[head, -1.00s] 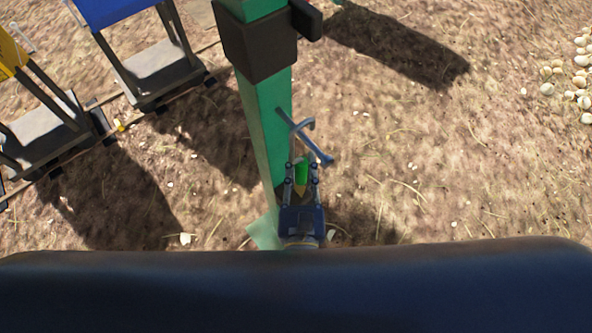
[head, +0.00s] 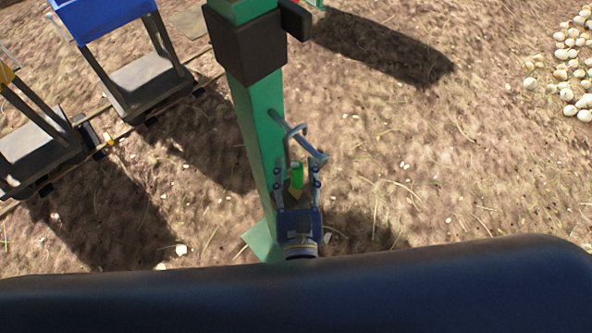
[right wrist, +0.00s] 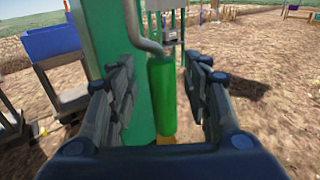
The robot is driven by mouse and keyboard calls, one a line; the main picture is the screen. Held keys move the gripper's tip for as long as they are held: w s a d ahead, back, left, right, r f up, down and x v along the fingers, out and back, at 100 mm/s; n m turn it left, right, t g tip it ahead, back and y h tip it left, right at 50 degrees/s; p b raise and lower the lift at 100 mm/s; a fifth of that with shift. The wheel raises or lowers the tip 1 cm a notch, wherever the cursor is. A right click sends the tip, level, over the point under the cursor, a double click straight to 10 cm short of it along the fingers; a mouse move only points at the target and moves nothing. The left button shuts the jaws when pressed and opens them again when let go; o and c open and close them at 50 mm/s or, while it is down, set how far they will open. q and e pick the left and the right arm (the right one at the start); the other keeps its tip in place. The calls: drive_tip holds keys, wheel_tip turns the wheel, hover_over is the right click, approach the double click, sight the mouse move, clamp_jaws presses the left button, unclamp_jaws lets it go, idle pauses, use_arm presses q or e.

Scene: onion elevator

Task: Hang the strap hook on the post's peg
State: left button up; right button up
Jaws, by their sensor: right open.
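The green post (head: 258,130) stands upright in the middle of the head view, with a black collar near its top. A grey bent metal piece (head: 313,153) is at the post's right side. The strap hook's green grip (head: 297,173) is just below it; in the right wrist view the grip (right wrist: 162,95) hangs upright under a curved grey rod (right wrist: 143,42). I cannot tell exactly where hook and peg meet. My right gripper (head: 299,169) is open, its fingers on either side of the green grip, with visible gaps in the wrist view. My left gripper is out of view.
Carts on rails stand at the left, one with a blue bin (head: 98,14). A pile of pale onions (head: 575,65) lies at the far right. A dark block (head: 296,19) juts from the post's collar. The ground right of the post is mostly clear.

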drive_tip(key=s, duration=1.2)
drive_tip(key=shift+a+r, duration=0.15)
drive_tip(key=shift+a, duration=0.1)
drive_tip(key=s+d+f+m+g, duration=0.1)
drive_tip(key=d+f+m+g, duration=0.2)
drive_tip(key=f, duration=0.7)
drive_tip(key=s+d+f+m+g, duration=0.2)
drive_tip(key=d+f+m+g, duration=0.1)
drive_tip(key=f, duration=0.8)
drive_tip(key=s+d+f+m+g, duration=0.1)
drive_tip(key=d+f+m+g, duration=0.2)
drive_tip(key=f, duration=0.7)
drive_tip(key=s+d+f+m+g, duration=0.4)
drive_tip(key=s+d+f+m, duration=0.2)
drive_tip(key=f+m, duration=0.3)
drive_tip(key=s+d+f+m+g, duration=0.3)
drive_tip(key=s+d+f+m, duration=0.3)
drive_tip(key=m, duration=0.9)
drive_tip(key=shift+s+f+g+y, duration=0.35)
drive_tip(key=shift+s+f, duration=1.05)
drive_tip(key=shift+f, duration=0.75)
